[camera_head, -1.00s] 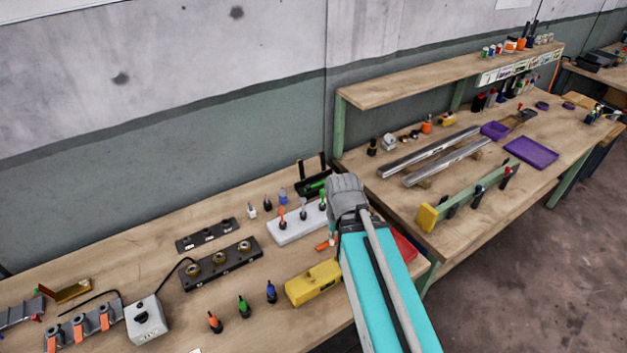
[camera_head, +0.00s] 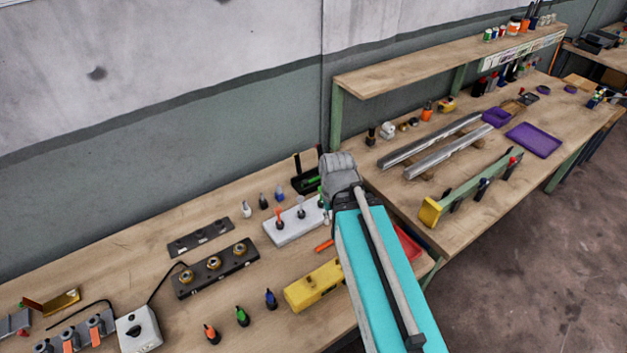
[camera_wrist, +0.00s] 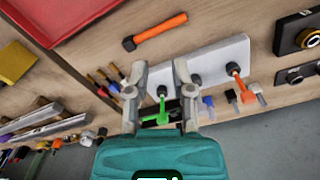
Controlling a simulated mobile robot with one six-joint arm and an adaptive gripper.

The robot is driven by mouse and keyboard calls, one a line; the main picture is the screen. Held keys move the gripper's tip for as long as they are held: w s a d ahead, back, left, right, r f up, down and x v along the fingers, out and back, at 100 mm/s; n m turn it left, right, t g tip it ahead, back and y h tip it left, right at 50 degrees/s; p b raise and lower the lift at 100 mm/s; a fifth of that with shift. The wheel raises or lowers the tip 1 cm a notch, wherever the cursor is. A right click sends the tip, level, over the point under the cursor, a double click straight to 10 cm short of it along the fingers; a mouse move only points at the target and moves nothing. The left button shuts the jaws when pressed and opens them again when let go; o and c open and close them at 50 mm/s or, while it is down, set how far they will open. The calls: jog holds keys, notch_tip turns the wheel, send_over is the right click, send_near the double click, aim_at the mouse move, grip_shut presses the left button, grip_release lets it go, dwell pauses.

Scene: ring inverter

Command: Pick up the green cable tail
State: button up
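The green cable tail (camera_wrist: 162,106) shows in the wrist view between the fingers of my gripper (camera_wrist: 160,88), at the end of the white block (camera_wrist: 215,62). My gripper is open, and its fingers stand apart on either side of the tail. I cannot tell how high they are above it. In the head view, my gripper (camera_head: 337,172) is over the right end of the white block (camera_head: 292,229) and hides most of that end. A grey tail and an orange tail (camera_head: 278,214) stand upright on the same block.
A black holder (camera_head: 306,181) stands just behind the white block. An orange-handled tool (camera_wrist: 157,30), a red tray (camera_head: 408,243) and a yellow block (camera_head: 314,284) lie in front. A black strip with brass rings (camera_head: 190,287) is to the left. Small coloured bottles stand near the block.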

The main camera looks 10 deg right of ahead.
jog(key=w+d+m+t+b, duration=0.1)
jog(key=w+m, duration=1.2)
jog(key=w, duration=1.5)
jog(key=shift+w+d+f+t+y, duration=0.2)
jog(key=shift+d+f+t+y, duration=0.25)
jog(key=shift+d, duration=0.4)
jog(key=b, duration=0.9)
send_over(316, 178)
jog(key=f, duration=0.5)
jog(key=s+f, duration=0.1)
jog(key=f, duration=0.2)
jog(key=shift+d+f, duration=0.15)
jog(key=shift+d, duration=0.05)
jog(key=shift+f, duration=0.1)
jog(key=shift+w+a+f+b, duration=0.1)
jog(key=shift+w+f+b, duration=0.15)
jog(key=shift+f+b, duration=1)
jog(key=shift+w+a+f+b, duration=0.1)
jog(key=shift+w+f+b, duration=0.1)
jog(key=shift+f+b, duration=1)
